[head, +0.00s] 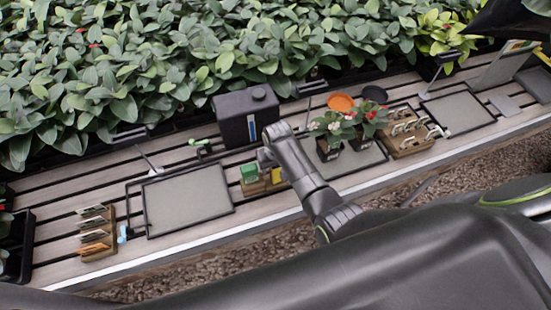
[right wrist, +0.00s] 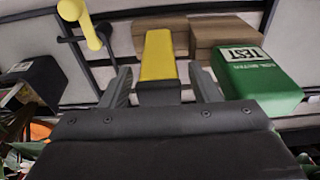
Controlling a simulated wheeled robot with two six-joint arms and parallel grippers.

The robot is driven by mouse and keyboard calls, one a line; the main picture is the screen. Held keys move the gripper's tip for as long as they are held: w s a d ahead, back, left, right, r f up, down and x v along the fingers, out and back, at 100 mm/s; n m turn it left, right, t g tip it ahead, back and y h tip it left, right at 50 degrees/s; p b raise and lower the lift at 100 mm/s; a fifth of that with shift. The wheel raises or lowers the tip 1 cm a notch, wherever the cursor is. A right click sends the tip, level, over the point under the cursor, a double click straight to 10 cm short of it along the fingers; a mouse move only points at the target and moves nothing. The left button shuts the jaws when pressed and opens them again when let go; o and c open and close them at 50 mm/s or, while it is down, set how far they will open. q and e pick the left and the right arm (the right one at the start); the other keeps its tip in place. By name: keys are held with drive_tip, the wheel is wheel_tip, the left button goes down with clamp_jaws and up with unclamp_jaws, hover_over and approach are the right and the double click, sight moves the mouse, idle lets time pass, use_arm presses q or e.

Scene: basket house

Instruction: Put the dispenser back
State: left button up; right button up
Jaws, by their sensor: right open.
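I cannot tell for sure which object is the dispenser. A yellow piece with a dark end (right wrist: 158,55) lies between the fingers of my right gripper (right wrist: 160,80) in the right wrist view; it also shows in the head view (head: 276,175). The fingers are open, with a gap on both sides of it. A wooden block (right wrist: 205,36) is just beyond it. A green box with a white TEST label (right wrist: 258,80) is beside the right finger. In the head view my right gripper (head: 265,157) is over the wooden holder (head: 257,187) and green box (head: 249,172). My left gripper is not in view.
A black canister (head: 245,115) stands behind the gripper. Potted plants (head: 331,132) stand to its right. A grey tray (head: 187,199) lies left, beside a wooden rack of packets (head: 96,233). A leafy hedge (head: 150,60) lines the slatted bench's back.

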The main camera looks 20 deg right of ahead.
wheel_tip(320, 180, up, 17)
drive_tip(key=s+b, duration=0.1)
drive_tip(key=s, duration=0.1)
drive_tip(key=s+d+f+m+t, duration=0.1)
drive_tip(key=s+d+f, duration=0.5)
drive_tip(key=s+d, duration=0.45)
drive_tip(key=s+d+r+t+h, duration=0.1)
drive_tip(key=s+d, duration=0.1)
drive_tip(key=s, duration=0.7)
drive_tip(key=s+d+r+h, duration=0.1)
drive_tip(key=s+d+r, duration=0.15)
drive_tip(key=s, duration=0.55)
wheel_tip(320, 180, down, 31)
drive_tip(key=d+g+b, duration=0.1)
drive_tip(key=d+b, duration=0.1)
drive_tip(key=b, duration=0.4)
drive_tip(key=s+f+b, duration=0.2)
drive_tip(key=s+f, duration=0.5)
drive_tip(key=f, duration=0.3)
drive_tip(key=s+a+f+g+y+b, duration=0.1)
drive_tip(key=s+f+b, duration=0.1)
drive_tip(key=s+f, duration=0.6)
wheel_tip(320, 180, down, 2)
drive_tip(key=shift+a+f, duration=0.2)
drive_tip(key=shift+a, duration=0.1)
